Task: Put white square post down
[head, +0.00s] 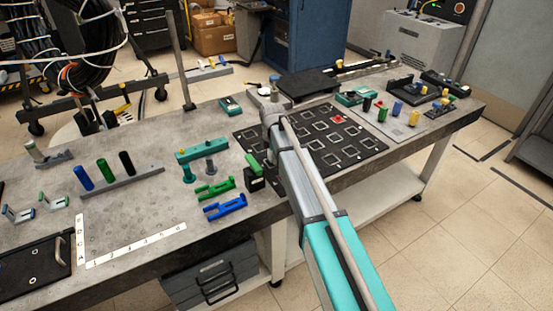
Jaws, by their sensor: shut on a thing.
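My arm (318,208) reaches from the lower right over the table to the black board (365,157) with its grid of square outlines. Its far end (271,100) is above the board's left edge. My own arm hides my gripper, so I cannot see its jaws or what is between them. I cannot make out the white square post anywhere in view. One cell of the board holds a red piece (338,119); most other cells I can see look empty.
Left of the board are a green and black piece (255,182), green (214,190) and blue (226,207) brackets and a teal stand (202,152). A grey rack (121,180) holds blue, green and black cylinders. A grey tray (430,122) with coloured pieces lies right.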

